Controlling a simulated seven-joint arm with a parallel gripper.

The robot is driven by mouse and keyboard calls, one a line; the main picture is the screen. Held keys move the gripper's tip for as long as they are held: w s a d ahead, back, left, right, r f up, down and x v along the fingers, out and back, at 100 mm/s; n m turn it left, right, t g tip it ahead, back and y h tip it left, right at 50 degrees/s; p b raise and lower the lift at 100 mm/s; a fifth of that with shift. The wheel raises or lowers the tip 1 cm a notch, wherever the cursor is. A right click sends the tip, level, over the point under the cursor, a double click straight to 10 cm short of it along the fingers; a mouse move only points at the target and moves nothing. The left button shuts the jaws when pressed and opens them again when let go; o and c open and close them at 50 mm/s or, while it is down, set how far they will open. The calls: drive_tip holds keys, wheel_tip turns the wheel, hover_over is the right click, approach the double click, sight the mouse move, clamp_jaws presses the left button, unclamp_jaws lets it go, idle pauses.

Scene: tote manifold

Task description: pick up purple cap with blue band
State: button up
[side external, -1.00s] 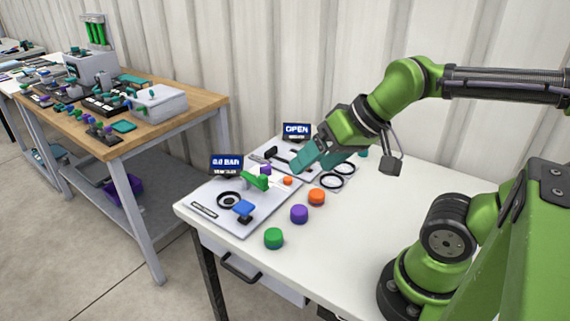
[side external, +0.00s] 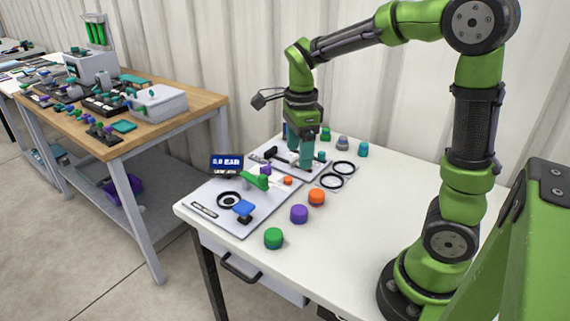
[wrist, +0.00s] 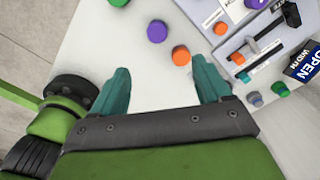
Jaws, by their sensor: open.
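A purple cap (side external: 299,214) stands on the white table between an orange cap and a green cap in the side view. It also shows in the wrist view (wrist: 157,31), beyond my fingertips. A blue band on it cannot be made out. My gripper (side external: 298,158) points down over the back panel, behind and apart from the purple cap. In the wrist view my gripper (wrist: 158,72) has its teal fingers wide apart with nothing between them.
The orange cap (side external: 317,197) and green cap (side external: 273,238) flank the purple one. A valve panel (side external: 205,209) with a green handle (side external: 258,181) lies to the left. Black rings (side external: 331,181) and several small caps, including a grey one (side external: 343,142), are further back. The table's front right is clear.

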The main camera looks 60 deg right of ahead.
sight(299, 209)
drive_tip(key=shift+m, duration=0.9)
drive_tip(key=f, duration=1.6)
drive_tip(key=shift+s+f, duration=0.25)
drive_tip(key=shift+f, duration=0.1)
drive_tip(key=shift+c, duration=0.2)
